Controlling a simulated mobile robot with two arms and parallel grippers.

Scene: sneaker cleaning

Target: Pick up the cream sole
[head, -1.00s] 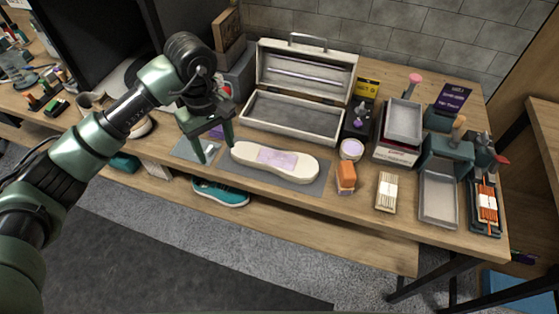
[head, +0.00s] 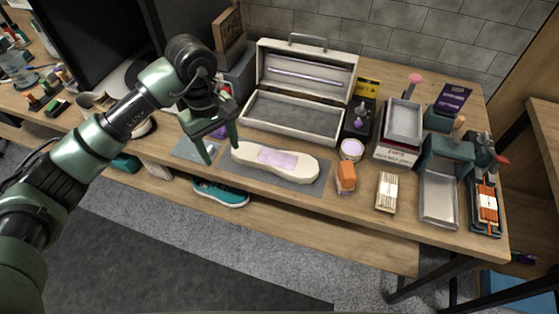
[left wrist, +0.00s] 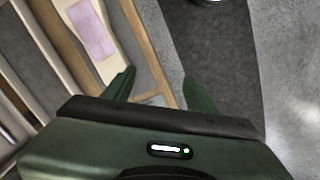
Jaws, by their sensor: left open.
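The cream sole (head: 300,165) lies flat on a grey mat (head: 315,188) near the front edge of the table. It has a pale lilac patch along its middle. In the left wrist view the sole (left wrist: 116,62) shows at the upper left, with its lilac patch. My left gripper (head: 222,146) is open and empty just left of the sole's left end, with one finger close to that end. In the left wrist view my left gripper's (left wrist: 158,88) fingers are spread apart with nothing between them. My right gripper is not in view.
An open cream toolbox (head: 290,119) stands behind the sole. A teal sneaker (head: 220,192) sits on the shelf below.

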